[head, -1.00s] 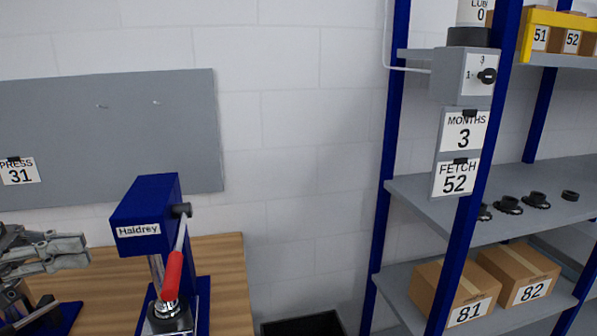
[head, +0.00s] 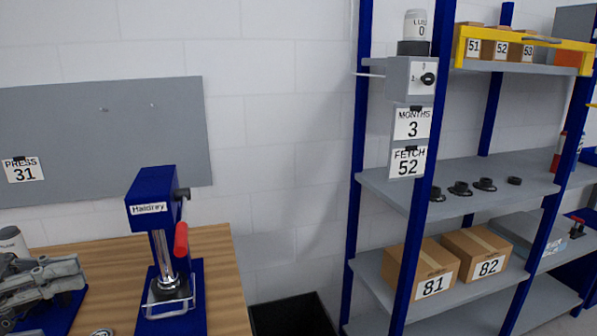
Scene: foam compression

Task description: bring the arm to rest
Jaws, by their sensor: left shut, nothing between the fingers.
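My left gripper (head: 80,273) is at the left edge, low over the wooden bench (head: 215,275). Its fingers are shut with nothing between them. It is apart from the blue press (head: 150,190) labelled "Haidrey", which stands to its right. The press's red handle (head: 181,240) hangs at its right side, with a wire frame and round base below. Another blue base (head: 60,315) lies partly hidden beneath the gripper. My right gripper is out of view.
A grey board (head: 100,130) with a "PRESS 31" card hangs on the wall. A dark bin (head: 290,318) stands on the floor between bench and shelf rack (head: 355,170). The rack holds boxes 81 (head: 418,275) and 82 (head: 478,255), and several small black parts.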

